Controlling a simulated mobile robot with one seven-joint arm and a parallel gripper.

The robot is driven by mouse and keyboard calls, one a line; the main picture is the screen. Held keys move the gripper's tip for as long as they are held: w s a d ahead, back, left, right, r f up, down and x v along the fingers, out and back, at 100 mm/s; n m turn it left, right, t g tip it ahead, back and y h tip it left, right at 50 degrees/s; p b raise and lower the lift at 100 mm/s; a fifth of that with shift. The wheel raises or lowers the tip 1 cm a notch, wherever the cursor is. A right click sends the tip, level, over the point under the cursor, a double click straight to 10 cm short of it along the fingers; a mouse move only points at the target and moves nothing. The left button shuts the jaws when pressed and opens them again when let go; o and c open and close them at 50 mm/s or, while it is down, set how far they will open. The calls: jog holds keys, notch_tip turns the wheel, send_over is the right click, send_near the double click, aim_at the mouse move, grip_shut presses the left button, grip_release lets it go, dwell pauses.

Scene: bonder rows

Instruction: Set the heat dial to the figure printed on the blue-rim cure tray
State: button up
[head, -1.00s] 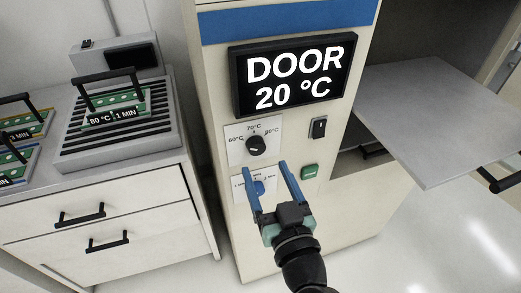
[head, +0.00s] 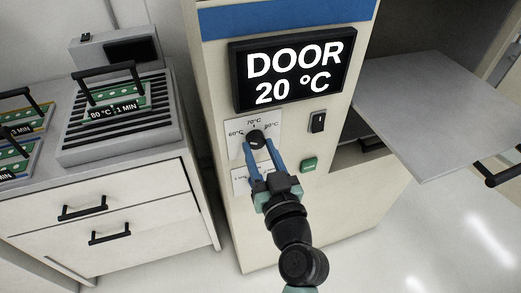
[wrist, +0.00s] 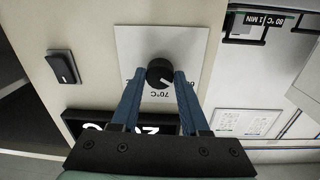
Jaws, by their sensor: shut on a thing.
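The heat dial (head: 256,139) is a black knob on a white plate, with 60°C at its left and 70°C above it. The right-hand figure is blurred. My gripper (head: 254,149) is shut on the dial, its blue fingers either side of it. In the wrist view the dial (wrist: 160,72) sits between the fingertips (wrist: 162,78), with a pale pointer mark and 70°C upside down below. A cure tray (head: 115,106) with a green board reads 80 °C 1 MIN; its rim colour is hard to tell. Other trays (head: 15,160) are cut off at the left edge.
The oven display (head: 292,73) reads DOOR 20 °C. A black switch (head: 317,121) and green button (head: 309,165) are right of the dial. The lower dial is hidden by my gripper. A grey open door panel (head: 430,110) juts out at right. Drawers (head: 100,215) stand at left.

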grip_shut()
jog(key=shift+m, duration=0.3)
jog(key=m+p, duration=0.1)
jog(key=m, duration=0.4)
jog(key=m+p, duration=0.1)
jog(key=m, duration=0.4)
jog(key=shift+r+m+g, duration=0.1)
jog(key=shift+m+g, duration=0.2)
jog(key=shift+m, duration=0.1)
dwell(0.3)
jog(key=o, duration=0.9)
grip_release()
